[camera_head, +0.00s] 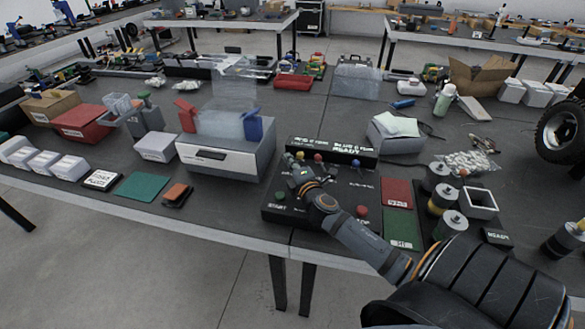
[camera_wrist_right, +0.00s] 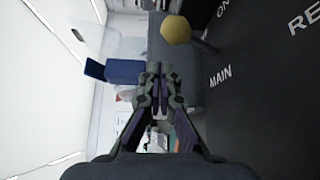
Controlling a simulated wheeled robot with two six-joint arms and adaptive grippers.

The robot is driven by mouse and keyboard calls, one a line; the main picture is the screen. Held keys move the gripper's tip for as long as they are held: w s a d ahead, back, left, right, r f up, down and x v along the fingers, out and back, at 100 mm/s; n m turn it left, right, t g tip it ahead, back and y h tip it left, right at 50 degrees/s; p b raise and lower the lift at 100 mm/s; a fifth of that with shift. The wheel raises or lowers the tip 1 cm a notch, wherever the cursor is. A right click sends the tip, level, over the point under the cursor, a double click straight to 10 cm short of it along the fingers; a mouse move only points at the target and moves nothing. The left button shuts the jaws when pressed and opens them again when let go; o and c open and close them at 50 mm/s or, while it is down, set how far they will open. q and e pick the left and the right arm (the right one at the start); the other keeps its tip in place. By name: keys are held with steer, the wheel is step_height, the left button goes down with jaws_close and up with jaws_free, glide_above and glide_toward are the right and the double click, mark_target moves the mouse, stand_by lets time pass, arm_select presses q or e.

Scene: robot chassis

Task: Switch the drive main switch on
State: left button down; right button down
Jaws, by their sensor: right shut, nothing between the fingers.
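The dark control panel (camera_head: 312,207) stands on the table, with a sign reading READY at its back. A lever with a yellow knob (camera_head: 300,155) stands at its back left; in the right wrist view the yellow knob (camera_wrist_right: 175,30) is just beyond my fingertips, near the words MAIN and ON. My right gripper (camera_head: 296,172) is over the panel's left part, in front of the yellow knob. Its fingers (camera_wrist_right: 160,75) are together and empty. Contact with the lever cannot be told. My left gripper is not in view.
A red knob (camera_head: 317,158) and a blue knob (camera_head: 355,163) stand along the panel's back. A green button (camera_head: 280,196) and a red button (camera_head: 361,211) are at its front. A white-fronted grey machine (camera_head: 228,157) stands close on the left.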

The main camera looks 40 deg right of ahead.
steer(key=v, duration=1)
steer(key=shift+s+d, duration=0.15)
steer(key=shift+d, duration=0.05)
